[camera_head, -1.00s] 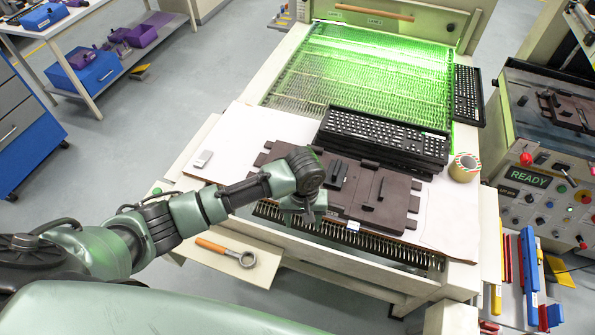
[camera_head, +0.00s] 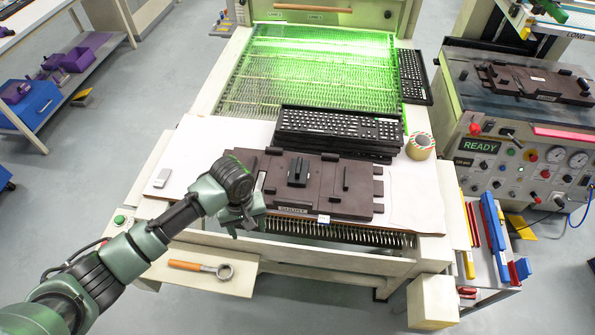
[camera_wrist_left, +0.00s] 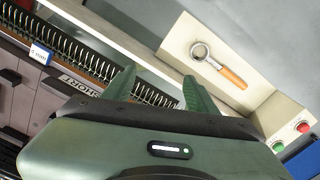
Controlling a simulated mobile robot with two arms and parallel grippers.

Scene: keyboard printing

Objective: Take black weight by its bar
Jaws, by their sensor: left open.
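My right gripper is not in view.
Stacked black keyboards (camera_head: 338,130) lie behind the weight, with a tape roll (camera_head: 420,146) to their right. A comb-like metal row (camera_head: 340,235) runs below the front edge. An orange-handled ring tool (camera_head: 200,268) lies on a lower shelf. A similar dark plate (camera_head: 535,82) sits on the right machine.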

